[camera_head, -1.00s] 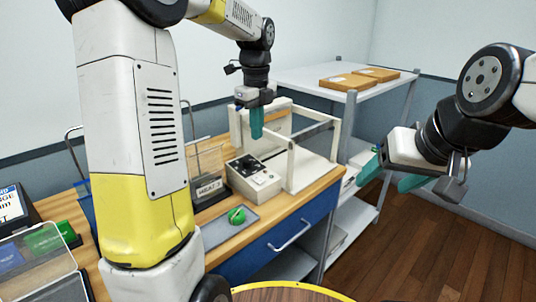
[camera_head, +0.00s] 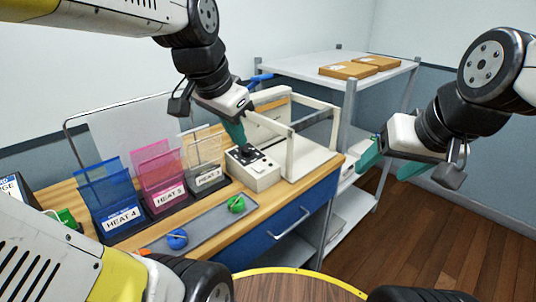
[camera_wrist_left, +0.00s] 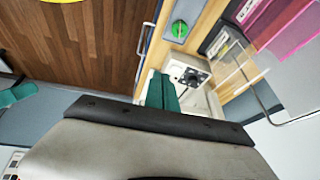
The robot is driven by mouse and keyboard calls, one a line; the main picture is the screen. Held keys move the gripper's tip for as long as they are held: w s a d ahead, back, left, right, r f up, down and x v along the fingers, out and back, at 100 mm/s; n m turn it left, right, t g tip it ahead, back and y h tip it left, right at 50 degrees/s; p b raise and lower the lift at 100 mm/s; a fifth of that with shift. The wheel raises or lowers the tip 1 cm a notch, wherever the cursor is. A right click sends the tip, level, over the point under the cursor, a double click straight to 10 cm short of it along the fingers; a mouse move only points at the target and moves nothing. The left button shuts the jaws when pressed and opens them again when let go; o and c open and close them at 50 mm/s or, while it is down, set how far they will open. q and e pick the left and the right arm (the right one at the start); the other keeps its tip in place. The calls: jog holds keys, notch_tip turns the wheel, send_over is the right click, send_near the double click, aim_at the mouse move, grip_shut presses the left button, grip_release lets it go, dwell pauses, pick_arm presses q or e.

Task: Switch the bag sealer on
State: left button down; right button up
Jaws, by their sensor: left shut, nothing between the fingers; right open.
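The bag sealer's white control box (camera_head: 258,178) stands on the wooden worktop, with a black panel and knob on top. The sealer's pale open frame (camera_head: 313,150) stands behind it. My left gripper (camera_head: 241,146) is shut and empty, its teal fingertips pointing down at the back of the control panel. I cannot tell whether they touch it. In the left wrist view the fingers (camera_wrist_left: 161,92) are together and overlap the box (camera_wrist_left: 205,70), hiding part of it. My right gripper (camera_head: 388,163) is open and empty, off to the right, away from the sealer.
Stands of blue bags (camera_head: 108,198), pink bags (camera_head: 160,178) and clear bags (camera_head: 203,160) are left of the sealer, labelled HEAT 4, HEAT 5 and HEAT 3 or 7. A grey tray (camera_head: 205,223) holds a blue item (camera_head: 177,239) and a green item (camera_head: 236,203). A shelf (camera_head: 335,68) holds cardboard boxes.

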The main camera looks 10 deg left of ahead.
pick_arm(q)
jog(key=s, duration=0.1)
jog(key=m+g+y, duration=0.2)
jog(key=m+g, duration=0.3)
jog(key=m, duration=1.4)
send_over(261, 169)
notch_tip(261, 169, down, 5)
jog(key=shift+s+r, duration=0.1)
jog(key=shift+r, duration=0.05)
notch_tip(261, 169, down, 14)
